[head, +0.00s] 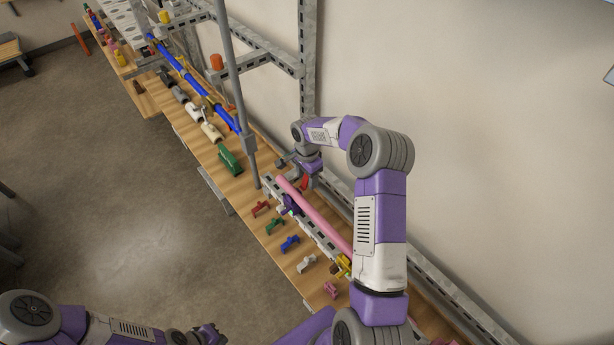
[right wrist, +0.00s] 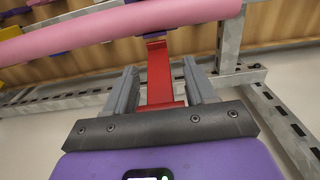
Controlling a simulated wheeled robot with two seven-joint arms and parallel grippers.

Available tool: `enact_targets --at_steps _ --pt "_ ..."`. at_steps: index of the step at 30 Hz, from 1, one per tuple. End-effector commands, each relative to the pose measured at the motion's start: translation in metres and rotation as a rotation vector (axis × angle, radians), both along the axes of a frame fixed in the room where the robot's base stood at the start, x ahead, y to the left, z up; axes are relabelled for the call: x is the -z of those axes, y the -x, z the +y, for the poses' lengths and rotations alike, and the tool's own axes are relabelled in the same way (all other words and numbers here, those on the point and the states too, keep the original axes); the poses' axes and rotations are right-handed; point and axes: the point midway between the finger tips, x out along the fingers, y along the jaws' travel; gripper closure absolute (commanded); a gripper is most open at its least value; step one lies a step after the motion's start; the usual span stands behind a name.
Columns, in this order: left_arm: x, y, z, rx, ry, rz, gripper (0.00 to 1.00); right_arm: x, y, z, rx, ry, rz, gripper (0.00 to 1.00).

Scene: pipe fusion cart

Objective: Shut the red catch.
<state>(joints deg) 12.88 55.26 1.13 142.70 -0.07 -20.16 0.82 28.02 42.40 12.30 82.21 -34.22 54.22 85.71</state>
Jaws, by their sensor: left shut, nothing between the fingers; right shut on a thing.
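The red catch (right wrist: 160,75) stands out from beside the pink pipe (right wrist: 120,25) in the right wrist view, between the fingers of my right gripper (right wrist: 160,88), which is shut on it. In the head view the red catch (head: 304,182) is a small patch near the far end of the pink pipe (head: 318,217), by my right gripper (head: 297,167). Whether the catch is latched I cannot tell. My left gripper (head: 214,334) is shut and empty, low over the floor at the bottom left, far from the catch.
The wooden bench (head: 262,228) carries loose red, green, blue, white and pink clips in front of the pipe. A grey post (head: 238,95) rises just beyond the pipe's far end. Metal rails (head: 309,60) run along the wall behind. The floor (head: 130,215) to the left is open.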

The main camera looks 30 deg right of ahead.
Motion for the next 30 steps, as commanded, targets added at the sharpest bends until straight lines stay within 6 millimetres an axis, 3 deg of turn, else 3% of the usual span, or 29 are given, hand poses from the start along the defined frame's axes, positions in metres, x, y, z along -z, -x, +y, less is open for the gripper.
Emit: enact_targets --at_steps 1,6,30 --pt "0.000 0.000 0.000 0.000 0.000 0.000 1.00 0.000 0.000 0.000 0.000 0.000 -0.001 0.78" --pt "0.000 0.000 0.000 0.000 0.000 0.000 1.00 0.000 0.000 0.000 0.000 0.000 -0.001 1.00" --pt "0.013 0.000 0.000 0.000 0.000 0.000 1.00 -0.001 -0.001 0.003 -0.001 0.050 -0.008 1.00"
